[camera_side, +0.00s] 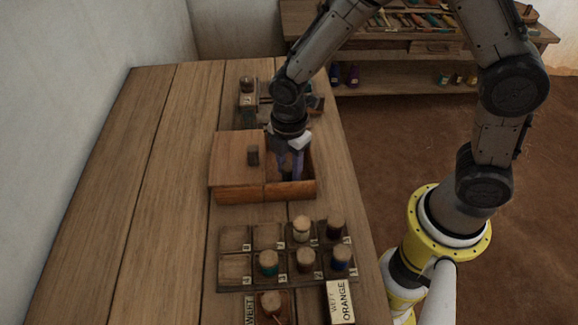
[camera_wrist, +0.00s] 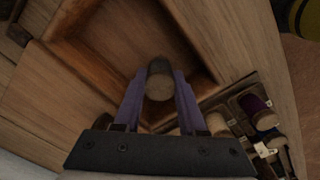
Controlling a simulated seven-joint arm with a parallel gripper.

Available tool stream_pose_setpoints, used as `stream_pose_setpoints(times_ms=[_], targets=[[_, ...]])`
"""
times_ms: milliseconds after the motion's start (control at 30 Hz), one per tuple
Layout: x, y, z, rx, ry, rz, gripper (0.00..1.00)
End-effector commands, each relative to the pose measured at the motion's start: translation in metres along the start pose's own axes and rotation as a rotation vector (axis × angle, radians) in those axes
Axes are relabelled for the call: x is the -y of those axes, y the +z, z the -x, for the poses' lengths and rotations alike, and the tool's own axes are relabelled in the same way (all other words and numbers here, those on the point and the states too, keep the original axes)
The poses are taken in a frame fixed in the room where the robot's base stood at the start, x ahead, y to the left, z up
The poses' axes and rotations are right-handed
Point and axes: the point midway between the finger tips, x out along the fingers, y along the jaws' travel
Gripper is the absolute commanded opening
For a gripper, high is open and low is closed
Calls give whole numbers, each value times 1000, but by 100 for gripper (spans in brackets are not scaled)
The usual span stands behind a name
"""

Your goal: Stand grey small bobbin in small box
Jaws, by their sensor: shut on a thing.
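The small box (camera_side: 290,190) is a wooden box on the table in the side view. In the wrist view the box's wall (camera_wrist: 107,85) and bare floor show. My gripper (camera_side: 290,172) points down into the open part. In the wrist view its two purple fingers (camera_wrist: 160,92) are shut on the grey small bobbin (camera_wrist: 159,82), which has a pale round end and a dark body. The bobbin is over or inside the opening; whether it touches the floor is hidden.
A numbered tray (camera_side: 236,270) with several bobbins stands in front of the box. A small wooden stand (camera_side: 247,104) is behind the box. The table's left side (camera_side: 130,190) is clear.

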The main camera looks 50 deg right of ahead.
Motion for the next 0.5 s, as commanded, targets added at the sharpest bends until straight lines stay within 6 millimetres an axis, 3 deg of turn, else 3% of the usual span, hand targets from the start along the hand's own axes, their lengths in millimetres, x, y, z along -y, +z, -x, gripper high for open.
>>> stream_pose_setpoints(times_ms=[67,100,233,500], targets=[[0,0,-2,0,-1,0,0],[0,0,-2,0,0,0,45],[0,0,-2,0,0,0,69],[0,0,-2,0,0,0,70]])
